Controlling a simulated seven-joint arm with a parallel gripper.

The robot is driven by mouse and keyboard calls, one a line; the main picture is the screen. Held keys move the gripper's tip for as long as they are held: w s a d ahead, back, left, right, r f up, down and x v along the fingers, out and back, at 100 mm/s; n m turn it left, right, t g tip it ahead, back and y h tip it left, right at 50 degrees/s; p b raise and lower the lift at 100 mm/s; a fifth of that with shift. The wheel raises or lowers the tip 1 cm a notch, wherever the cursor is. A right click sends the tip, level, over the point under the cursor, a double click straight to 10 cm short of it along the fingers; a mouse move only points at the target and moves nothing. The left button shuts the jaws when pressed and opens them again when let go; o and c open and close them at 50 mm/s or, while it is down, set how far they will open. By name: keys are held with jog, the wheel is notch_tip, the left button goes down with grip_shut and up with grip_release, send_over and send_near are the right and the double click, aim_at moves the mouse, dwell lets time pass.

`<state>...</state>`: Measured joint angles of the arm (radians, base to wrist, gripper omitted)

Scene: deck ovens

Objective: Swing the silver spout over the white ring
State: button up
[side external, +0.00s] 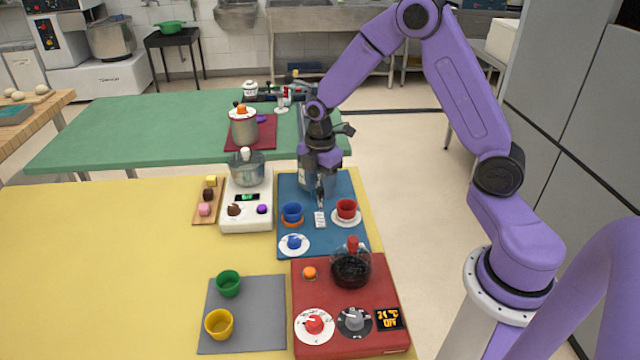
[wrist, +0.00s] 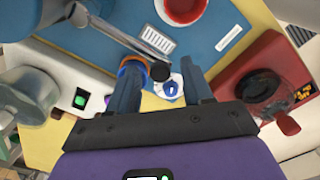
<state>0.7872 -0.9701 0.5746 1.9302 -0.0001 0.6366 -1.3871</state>
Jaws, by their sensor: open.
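The silver spout (wrist: 130,38) shows in the wrist view as a thin metal tube with a round black tip (wrist: 160,71). Its tip is beside the orange ring (wrist: 131,60), away from the white ring. The white ring (side external: 346,222) lies under a red cup (side external: 346,208) on the blue mat; the red cup also shows at the top of the wrist view (wrist: 183,8). My gripper (wrist: 160,64) is open, pointing down. The black tip appears between its fingers; contact cannot be told. In the side view, my gripper (side external: 320,190) largely hides the spout.
A blue cup (side external: 292,211) stands at the orange ring, with a blue knob on a white dial (side external: 294,247) in front. A red unit with a glass pot (side external: 350,268) is at front right. A white scale (side external: 247,215) is left. The yellow table (side external: 120,260) is clear at left.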

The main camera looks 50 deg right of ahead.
grip_shut()
jog(key=s+d+n, duration=0.3)
jog(key=d+n, duration=0.3)
jog(key=n, duration=0.1)
jog(key=shift+n, duration=0.4)
dwell(0.6)
grip_release()
jog(key=shift+w+r, duration=0.1)
notch_tip(320, 180, up, 17)
jog(key=shift+r, duration=0.15)
dwell(0.4)
